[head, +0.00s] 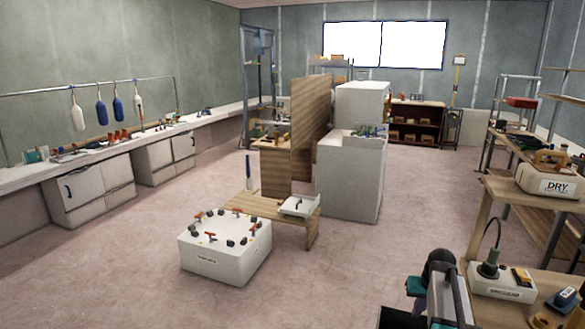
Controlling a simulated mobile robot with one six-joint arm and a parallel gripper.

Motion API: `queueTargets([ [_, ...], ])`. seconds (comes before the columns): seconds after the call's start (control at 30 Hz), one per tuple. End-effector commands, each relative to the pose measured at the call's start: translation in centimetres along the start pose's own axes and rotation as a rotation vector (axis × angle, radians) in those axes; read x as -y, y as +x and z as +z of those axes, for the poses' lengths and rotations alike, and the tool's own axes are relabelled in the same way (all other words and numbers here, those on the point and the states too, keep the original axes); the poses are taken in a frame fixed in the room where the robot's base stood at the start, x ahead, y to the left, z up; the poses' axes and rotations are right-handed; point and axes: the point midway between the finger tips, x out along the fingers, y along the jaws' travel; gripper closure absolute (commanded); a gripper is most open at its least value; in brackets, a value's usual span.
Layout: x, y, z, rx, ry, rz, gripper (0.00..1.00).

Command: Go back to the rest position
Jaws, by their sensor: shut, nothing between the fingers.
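Part of my own arm (440,290) shows at the bottom edge, right of the middle, as dark and grey links with teal parts. I cannot make out my gripper's fingers in the head view. No held object shows by the visible links.
A white box with red and black fittings (225,262) stands on the floor beside a low wooden bench (262,207). A long counter (215,125) runs along the left wall. The left foreground floor is clear.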

Motion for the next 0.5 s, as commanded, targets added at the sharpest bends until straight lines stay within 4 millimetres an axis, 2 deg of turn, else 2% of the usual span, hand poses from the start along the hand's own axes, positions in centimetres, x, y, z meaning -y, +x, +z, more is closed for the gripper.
queueTargets([
  [0.03,2.1,1.1,1.8,0.018,-0.016,-0.004,1.00],
  [0.2,7.8,4.5,6.4,0.068,-0.057,-0.006,1.00],
  [0.5,15.9,8.9,15.4,0.150,-0.135,0.003,1.00],
])
